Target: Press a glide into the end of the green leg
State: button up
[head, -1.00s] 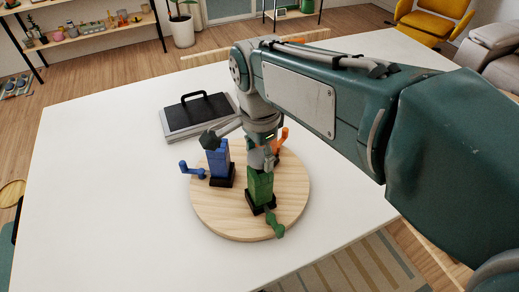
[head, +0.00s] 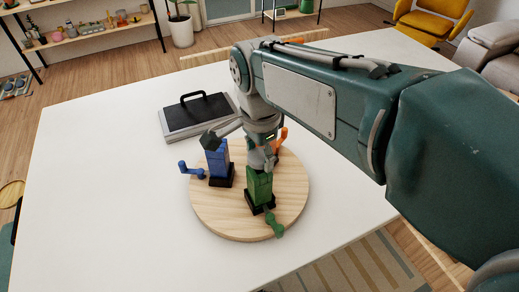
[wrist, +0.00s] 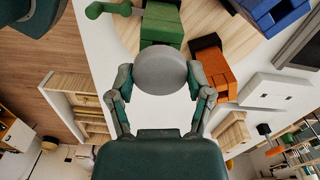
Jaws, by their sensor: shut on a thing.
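A green block-like upright (head: 259,187), apparently the green leg or its clamp, stands on a black base with a green crank (head: 275,224) in front. It also shows at the top of the wrist view (wrist: 161,24). My gripper (head: 266,158) is just above and behind it in the head view. In the wrist view my gripper (wrist: 160,85) is shut on a round grey disc, the glide (wrist: 160,68). The disc overlaps the lower edge of the green block there; I cannot tell whether they touch. The leg's end is hidden.
A blue upright with a crank (head: 218,160) and a partly hidden orange one (head: 281,138) share the round wooden board (head: 225,224). A black-and-grey case (head: 198,113) lies behind on the white table (head: 100,190). The table's left side is clear.

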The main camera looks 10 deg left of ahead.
aim_at(259, 155)
jog(key=shift+f, duration=1.45)
jog(key=o, duration=0.9)
notch_tip(259, 155, up, 12)
jog(key=shift+a+f, duration=0.1)
